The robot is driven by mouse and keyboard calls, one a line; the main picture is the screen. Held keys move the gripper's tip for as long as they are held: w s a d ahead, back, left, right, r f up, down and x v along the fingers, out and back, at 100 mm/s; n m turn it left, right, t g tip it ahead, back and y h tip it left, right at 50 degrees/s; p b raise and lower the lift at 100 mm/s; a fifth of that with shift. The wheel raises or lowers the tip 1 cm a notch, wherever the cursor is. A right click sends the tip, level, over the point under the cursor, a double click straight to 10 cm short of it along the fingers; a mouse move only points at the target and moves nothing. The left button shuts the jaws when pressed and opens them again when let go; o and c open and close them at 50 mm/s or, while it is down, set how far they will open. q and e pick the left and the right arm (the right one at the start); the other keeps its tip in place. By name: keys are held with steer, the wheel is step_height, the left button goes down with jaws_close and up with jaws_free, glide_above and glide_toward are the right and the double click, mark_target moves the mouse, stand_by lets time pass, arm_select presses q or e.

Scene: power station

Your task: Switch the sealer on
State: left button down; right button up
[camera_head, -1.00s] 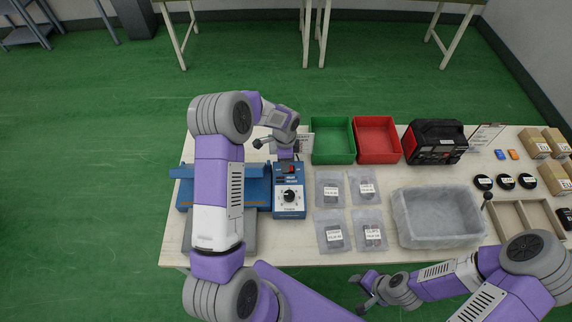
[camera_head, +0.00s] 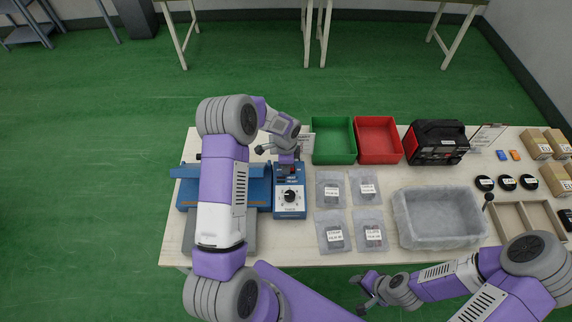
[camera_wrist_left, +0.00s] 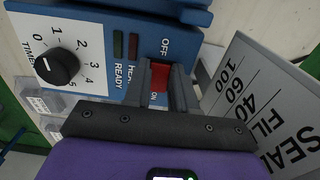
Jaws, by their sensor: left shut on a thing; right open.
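The blue sealer (camera_head: 289,203) stands on the left part of the table, its bed partly hidden behind my left arm. Its panel has a black timer knob (camera_wrist_left: 57,66) and two small dark lamps (camera_wrist_left: 126,45) marked HEAT and READY. The red switch (camera_wrist_left: 160,76) sits between OFF and ON labels. My left gripper (camera_head: 287,164) is at the back of the panel, and in the left wrist view its fingers (camera_wrist_left: 168,82) are shut on the red switch. Which way the switch is tipped cannot be told. My right gripper (camera_head: 364,293) is open and empty before the table's front edge.
A sign with numbers (camera_wrist_left: 262,105) stands close beside the left gripper. Green (camera_head: 333,156) and red (camera_head: 378,156) bins lie right of the sealer. Several clear bags (camera_head: 334,231) and a grey tray (camera_head: 398,228) lie nearer the front.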

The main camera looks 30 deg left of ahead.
mark_target(299, 170)
arm_select(q)
steer(key=shift+w+d+g+y+b, duration=0.2)
steer(key=shift+d+g+y+b, duration=0.3)
steer(key=shift+y, duration=0.5)
steer(key=g+y, duration=0.1)
steer(key=y, duration=0.1)
steer(key=shift+w+d+r+g+y+b, duration=0.1)
steer(key=shift+w+g+y+b, duration=0.05)
steer(key=shift+g+y+b, duration=0.2)
steer(key=c, duration=0.9)
jaws_free()
steer(key=v, duration=0.7)
steer(key=shift+w+r, duration=0.1)
steer(key=shift+r, duration=0.2)
